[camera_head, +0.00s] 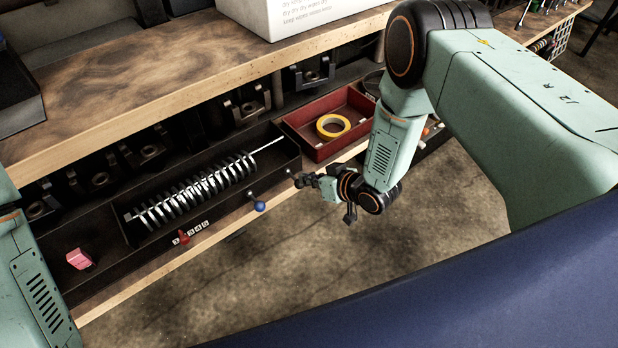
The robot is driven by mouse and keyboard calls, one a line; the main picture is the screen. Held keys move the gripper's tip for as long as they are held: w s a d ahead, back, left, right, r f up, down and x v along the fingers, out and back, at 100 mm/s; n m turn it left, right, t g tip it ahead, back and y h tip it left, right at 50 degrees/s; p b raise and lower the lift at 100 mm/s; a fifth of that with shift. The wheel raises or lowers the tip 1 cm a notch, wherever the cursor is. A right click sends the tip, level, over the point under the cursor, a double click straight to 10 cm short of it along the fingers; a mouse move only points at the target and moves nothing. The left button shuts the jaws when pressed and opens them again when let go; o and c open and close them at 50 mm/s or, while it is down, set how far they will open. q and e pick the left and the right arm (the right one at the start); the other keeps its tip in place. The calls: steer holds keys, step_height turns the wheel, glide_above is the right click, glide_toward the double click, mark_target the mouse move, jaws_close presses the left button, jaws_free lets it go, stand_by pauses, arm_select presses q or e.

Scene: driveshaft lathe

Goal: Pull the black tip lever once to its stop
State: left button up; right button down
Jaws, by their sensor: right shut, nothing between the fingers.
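A dark tray (117,263) on the lower shelf holds a row of metal discs on a rod (195,190). Along its front are a red-handled lever (183,237) and a blue-knobbed lever (258,206). My right gripper (303,181) is shut and empty, just right of the blue knob, at the tray's front right corner. A small dark tip (290,173) shows right by its fingers; it may be the black tip lever, but I cannot tell if they touch. Only my left arm shows at the left edge; its gripper is out of view.
A red box (301,149) with a yellow tape roll (333,126) sits right of the tray. A pink block (79,259) lies at the tray's left. A wooden bench top (130,75) overhangs behind. The floor in front is clear.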

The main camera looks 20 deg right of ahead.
steer(key=shift+s+f+t+y+b, duration=0.1)
steer(key=shift+f+t+y+b, duration=0.2)
steer(key=shift+t+b, duration=0.15)
steer(key=shift+s+f+t+b, duration=0.1)
steer(key=shift+f+t+b, duration=0.2)
steer(key=shift+t+b, duration=0.35)
steer(key=shift+t+y, duration=0.6)
steer(key=shift+t, duration=0.1)
steer(key=shift+f+b, duration=2.85)
steer(key=shift+b, duration=0.05)
